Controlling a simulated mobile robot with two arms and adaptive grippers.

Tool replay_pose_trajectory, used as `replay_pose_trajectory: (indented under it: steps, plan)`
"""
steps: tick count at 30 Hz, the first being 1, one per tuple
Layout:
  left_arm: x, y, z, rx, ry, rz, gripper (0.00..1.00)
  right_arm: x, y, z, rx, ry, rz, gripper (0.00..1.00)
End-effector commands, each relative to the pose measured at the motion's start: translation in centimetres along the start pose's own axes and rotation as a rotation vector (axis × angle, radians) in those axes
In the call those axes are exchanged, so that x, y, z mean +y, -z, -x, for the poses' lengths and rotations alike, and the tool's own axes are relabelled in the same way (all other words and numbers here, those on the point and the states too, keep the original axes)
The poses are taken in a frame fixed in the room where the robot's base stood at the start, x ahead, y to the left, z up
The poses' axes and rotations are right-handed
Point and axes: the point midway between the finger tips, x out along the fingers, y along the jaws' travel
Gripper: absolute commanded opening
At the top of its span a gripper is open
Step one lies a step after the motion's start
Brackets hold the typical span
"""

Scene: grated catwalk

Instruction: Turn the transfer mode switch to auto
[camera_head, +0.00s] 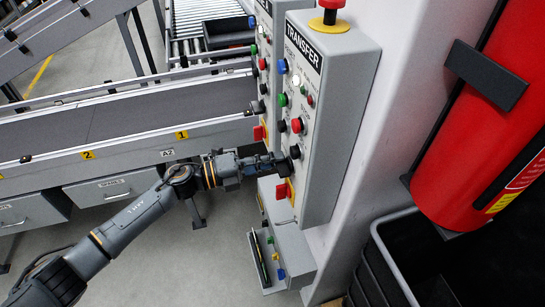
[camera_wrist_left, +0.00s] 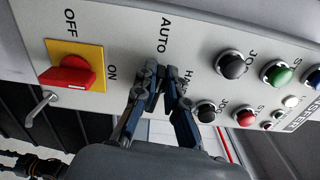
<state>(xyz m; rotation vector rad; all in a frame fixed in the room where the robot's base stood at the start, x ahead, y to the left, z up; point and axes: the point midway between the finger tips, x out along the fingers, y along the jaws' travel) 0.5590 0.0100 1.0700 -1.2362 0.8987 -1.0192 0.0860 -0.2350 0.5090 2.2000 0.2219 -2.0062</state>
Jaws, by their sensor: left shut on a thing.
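The grey control panel marked TRANSFER (camera_head: 336,75) stands right of centre in the head view. My left gripper (camera_head: 280,165) reaches it from the left, at its lower part above a red switch handle. In the left wrist view my left gripper's fingers (camera_wrist_left: 160,84) close together at the panel face, between the AUTO label (camera_wrist_left: 165,35) and a partly covered label starting "HA". The gripper is shut on the mode switch there. The fingers hide the switch, so which way it points cannot be told. My right gripper is in neither view.
A red on/off switch on a yellow plate (camera_wrist_left: 70,72) and black jog buttons (camera_wrist_left: 232,65) sit close to the fingers. A conveyor (camera_head: 120,120) lies left, a red cylinder (camera_head: 490,120) and black bins (camera_head: 385,250) right.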

Motion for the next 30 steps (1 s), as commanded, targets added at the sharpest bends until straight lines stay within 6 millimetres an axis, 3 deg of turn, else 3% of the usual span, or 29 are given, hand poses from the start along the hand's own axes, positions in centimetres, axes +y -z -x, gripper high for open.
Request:
replay_pose_trajectory:
  steps: [9,25,27,29,30]
  plan:
    - [0.19,-0.09,0.01,-0.002,0.000,0.119,0.00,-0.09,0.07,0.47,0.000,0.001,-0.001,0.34]
    - [0.29,-0.08,0.01,-0.003,0.001,0.143,0.00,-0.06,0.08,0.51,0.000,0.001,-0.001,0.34]
    - [0.30,-0.07,0.01,-0.003,0.001,0.143,0.21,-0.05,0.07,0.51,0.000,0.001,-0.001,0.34]
    - [0.30,-0.06,0.01,-0.002,0.001,0.142,0.34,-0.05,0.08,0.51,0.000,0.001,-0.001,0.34]
    - [0.30,-0.05,0.01,-0.002,0.001,0.142,0.34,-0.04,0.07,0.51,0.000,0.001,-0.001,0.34]
